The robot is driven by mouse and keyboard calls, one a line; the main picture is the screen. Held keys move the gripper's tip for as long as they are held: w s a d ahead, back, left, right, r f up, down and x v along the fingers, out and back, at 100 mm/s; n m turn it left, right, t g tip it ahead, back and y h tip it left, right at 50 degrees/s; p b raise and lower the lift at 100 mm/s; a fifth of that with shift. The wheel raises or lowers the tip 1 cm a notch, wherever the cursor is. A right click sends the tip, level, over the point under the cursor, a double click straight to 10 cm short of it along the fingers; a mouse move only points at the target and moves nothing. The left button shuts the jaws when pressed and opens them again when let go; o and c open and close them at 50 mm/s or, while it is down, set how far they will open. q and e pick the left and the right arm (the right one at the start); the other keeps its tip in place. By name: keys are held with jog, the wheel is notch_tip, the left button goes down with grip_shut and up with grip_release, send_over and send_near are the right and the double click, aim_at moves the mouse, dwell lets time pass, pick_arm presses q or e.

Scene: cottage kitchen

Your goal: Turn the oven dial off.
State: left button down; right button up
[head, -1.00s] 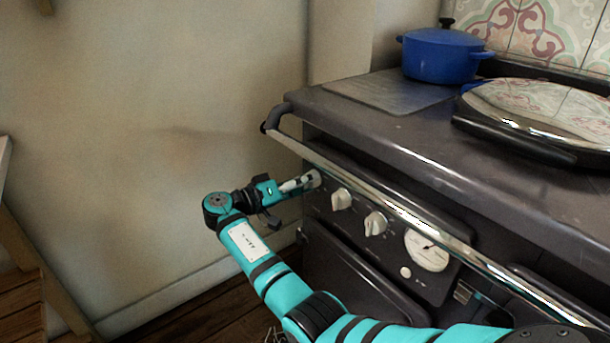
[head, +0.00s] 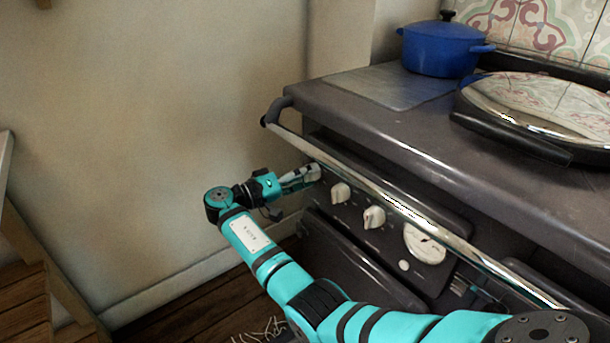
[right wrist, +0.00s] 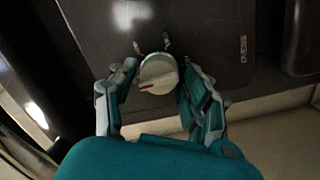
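The oven dial is a cream round knob (right wrist: 158,74) with a red mark pointing left in the right wrist view. It sits on the dark front panel of the range cooker (head: 440,140). My right gripper (right wrist: 157,82) has one finger on each side of this knob, close to its rim. I cannot clearly see contact on both sides. In the head view my right gripper (head: 303,178) is at the left end of the panel, where its fingers partly hide this knob. My left gripper is not in view.
Two more cream knobs (head: 340,192) (head: 374,217) and a round gauge (head: 424,244) are to the right. A chrome rail (head: 385,200) runs above the panel. A blue pot (head: 440,50) and a domed lid (head: 540,105) are on top. The wall is at left.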

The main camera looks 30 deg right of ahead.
jog(key=shift+o, duration=0.8)
jog(key=a, duration=1.2)
jog(key=shift+w, duration=0.2)
